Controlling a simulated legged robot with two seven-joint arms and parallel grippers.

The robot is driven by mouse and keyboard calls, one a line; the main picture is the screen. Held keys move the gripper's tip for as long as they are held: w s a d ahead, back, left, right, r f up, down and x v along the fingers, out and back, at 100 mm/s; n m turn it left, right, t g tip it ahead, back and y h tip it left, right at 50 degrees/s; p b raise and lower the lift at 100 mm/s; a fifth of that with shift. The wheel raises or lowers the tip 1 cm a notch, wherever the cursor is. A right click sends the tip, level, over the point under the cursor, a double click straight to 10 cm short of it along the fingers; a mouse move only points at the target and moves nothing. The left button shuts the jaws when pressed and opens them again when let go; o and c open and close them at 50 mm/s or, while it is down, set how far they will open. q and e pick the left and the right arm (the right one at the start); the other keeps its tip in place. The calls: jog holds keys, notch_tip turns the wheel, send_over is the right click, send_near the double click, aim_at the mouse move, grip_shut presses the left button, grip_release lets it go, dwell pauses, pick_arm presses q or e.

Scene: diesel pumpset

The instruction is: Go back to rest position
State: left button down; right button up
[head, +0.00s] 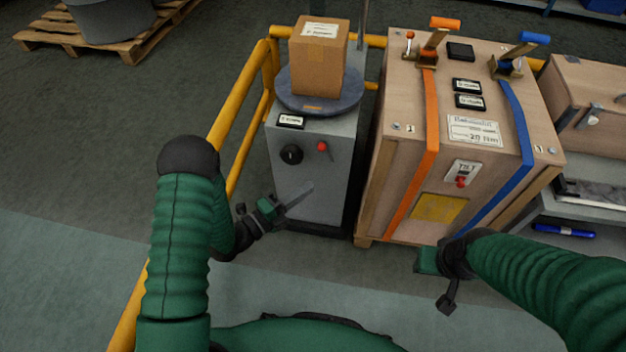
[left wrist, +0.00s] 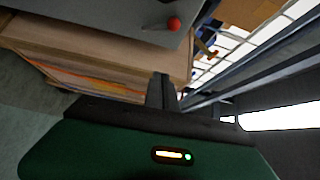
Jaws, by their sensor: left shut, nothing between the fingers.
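My left gripper (head: 298,197) is in front of the lower part of the grey cabinet (head: 335,170) in the head view, with its fingers pointing right. The fingers are together and hold nothing. In the left wrist view its dark fingers (left wrist: 163,92) show above the green housing. My right arm comes in from the right in the head view. Its green and black wrist (head: 440,260) is in front of the wooden crate's lower front edge. The right fingers cannot be made out.
A cardboard box (head: 318,62) sits on a round grey turntable (head: 295,95) on the cabinet. The wooden crate (head: 385,190) has orange and blue straps. A yellow rail (head: 240,145) runs left of the cabinet. A shelf unit (head: 590,208) stands at right.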

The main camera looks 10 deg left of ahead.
pick_arm(q)
jog(key=shift+a, duration=0.1)
dwell(0.3)
jog(key=w+a+n+g+y, duration=0.3)
jog(key=a+n+y, duration=0.4)
jog(key=n+y, duration=0.3)
jog(key=s+r+n+g+y+p, duration=0.1)
jog(key=s+r+n+g, duration=0.15)
jog(key=s+n, duration=0.35)
jog(key=s+a+r+n+g+p, duration=0.1)
jog(key=s+r+n+g, duration=0.15)
jog(key=s+n, duration=0.35)
jog(key=s+r+n+g+y+p, duration=0.1)
jog(key=s+r+n+g, duration=0.2)
jog(key=s, duration=0.5)
jog(key=w+p+v, duration=0.3)
jog(key=p+v, duration=1)
jog(key=p, duration=0.1)
jog(key=w+r+p+v, duration=0.1)
jog(key=w+p+v, duration=0.2)
jog(key=p+v, duration=1.1)
jog(key=shift+w+r+n+p, duration=0.3)
jog(key=shift+w+r+p, duration=0.05)
jog(key=shift+p, duration=0.1)
